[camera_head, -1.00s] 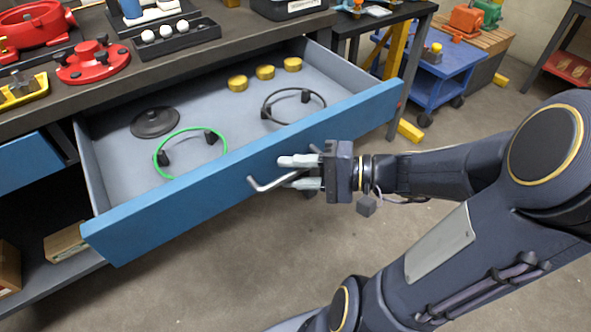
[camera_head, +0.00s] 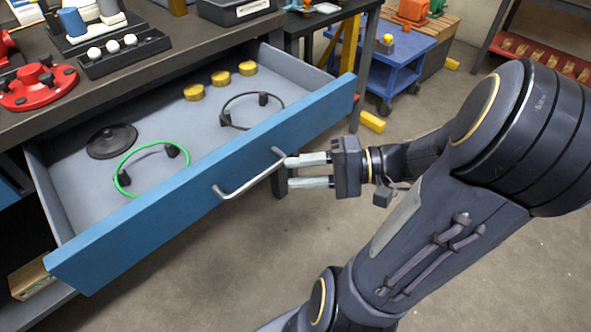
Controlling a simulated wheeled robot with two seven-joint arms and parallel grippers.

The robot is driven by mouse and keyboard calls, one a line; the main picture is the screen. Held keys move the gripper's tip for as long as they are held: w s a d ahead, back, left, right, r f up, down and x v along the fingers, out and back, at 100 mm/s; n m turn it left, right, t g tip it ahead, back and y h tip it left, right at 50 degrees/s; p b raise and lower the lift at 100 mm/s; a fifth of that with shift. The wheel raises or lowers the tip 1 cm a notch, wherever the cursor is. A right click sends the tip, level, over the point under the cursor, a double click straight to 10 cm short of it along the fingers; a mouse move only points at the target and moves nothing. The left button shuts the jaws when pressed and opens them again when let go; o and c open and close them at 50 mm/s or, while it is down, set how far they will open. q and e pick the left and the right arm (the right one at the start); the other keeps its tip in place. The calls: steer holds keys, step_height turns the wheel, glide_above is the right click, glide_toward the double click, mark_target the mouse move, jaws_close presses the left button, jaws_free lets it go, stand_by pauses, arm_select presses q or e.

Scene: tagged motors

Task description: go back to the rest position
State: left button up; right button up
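My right gripper (camera_head: 308,171) is in front of the open blue drawer (camera_head: 130,232), at the right end of its metal handle (camera_head: 250,174). Its two pale fingers are apart with nothing between them. The fingertips are close to the handle's right end; I cannot tell whether they touch it. My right arm reaches in from the right side of the view. My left gripper is not in view.
The drawer holds a green ring (camera_head: 150,146), a dark ring (camera_head: 252,95), a black disc (camera_head: 112,141) and yellow pieces (camera_head: 221,78). A red part (camera_head: 38,86) sits on the workbench. A blue cart (camera_head: 400,55) stands behind. Floor before the drawer is clear.

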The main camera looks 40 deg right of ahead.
stand_by(0.3)
steer(key=s+a+f+n+g+h, duration=0.5)
steer(key=a+n+g, duration=0.2)
steer(key=a, duration=0.2)
step_height(320, 180, up, 23)
steer(key=w+n+t+h+p, duration=0.1)
steer(key=h+p, duration=0.2)
steer(key=p, duration=1.9)
steer(key=shift+w+d+n+t+p, duration=0.15)
steer(key=shift+n+t+p, duration=0.15)
steer(key=shift+p, duration=0.1)
